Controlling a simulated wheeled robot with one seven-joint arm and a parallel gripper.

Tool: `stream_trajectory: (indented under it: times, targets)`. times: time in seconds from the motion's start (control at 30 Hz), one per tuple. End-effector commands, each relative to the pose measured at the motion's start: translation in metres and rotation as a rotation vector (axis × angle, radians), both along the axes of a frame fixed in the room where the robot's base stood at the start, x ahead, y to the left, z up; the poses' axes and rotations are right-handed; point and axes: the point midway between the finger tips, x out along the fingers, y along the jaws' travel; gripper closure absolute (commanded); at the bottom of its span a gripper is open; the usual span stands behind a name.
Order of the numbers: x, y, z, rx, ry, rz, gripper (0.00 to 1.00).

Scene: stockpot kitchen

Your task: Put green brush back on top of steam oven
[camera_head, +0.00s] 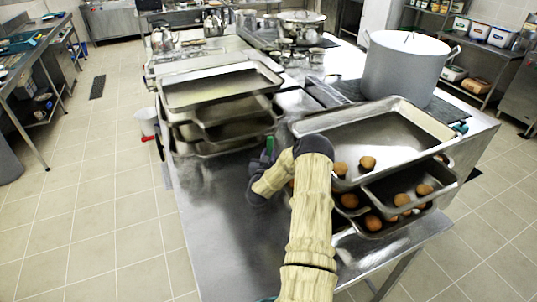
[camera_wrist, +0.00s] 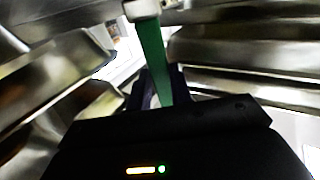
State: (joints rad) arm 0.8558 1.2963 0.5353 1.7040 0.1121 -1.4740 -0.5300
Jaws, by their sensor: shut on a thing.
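My gripper (camera_head: 264,163) is above the steel worktop, between the two groups of trays. In the wrist view its dark fingers (camera_wrist: 160,88) are shut on the flat green handle of the green brush (camera_wrist: 152,55). A pale end piece shows at the top of the handle. In the head view only a small green part of the brush (camera_head: 270,146) shows beyond my gripper. The rest is hidden by the gripper and arm. I cannot make out a steam oven in either view.
Stacked steel trays (camera_head: 222,85) stand just beyond and left of my gripper. More trays (camera_head: 388,128), some holding brown round items, sit right of my arm. A large stockpot (camera_head: 404,66) stands behind them. The worktop's near left part (camera_head: 215,215) is bare.

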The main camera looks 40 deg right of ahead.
Motion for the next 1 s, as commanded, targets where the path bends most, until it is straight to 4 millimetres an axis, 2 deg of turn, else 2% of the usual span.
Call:
stream_trajectory:
  times: [0.27,0.3,0.4,0.77,1.0]
  targets:
    - [0.0,0.0,-0.003,0.0,0.0,0.001,1.0]
    - [0.0,0.0,-0.002,0.0,0.0,0.001,0.73]
    - [0.0,0.0,-0.002,0.0,0.0,0.001,0.57]
    - [0.0,0.0,0.001,0.0,0.0,0.0,0.57]
    - [-0.015,0.018,-0.002,0.0,0.003,0.004,0.57]
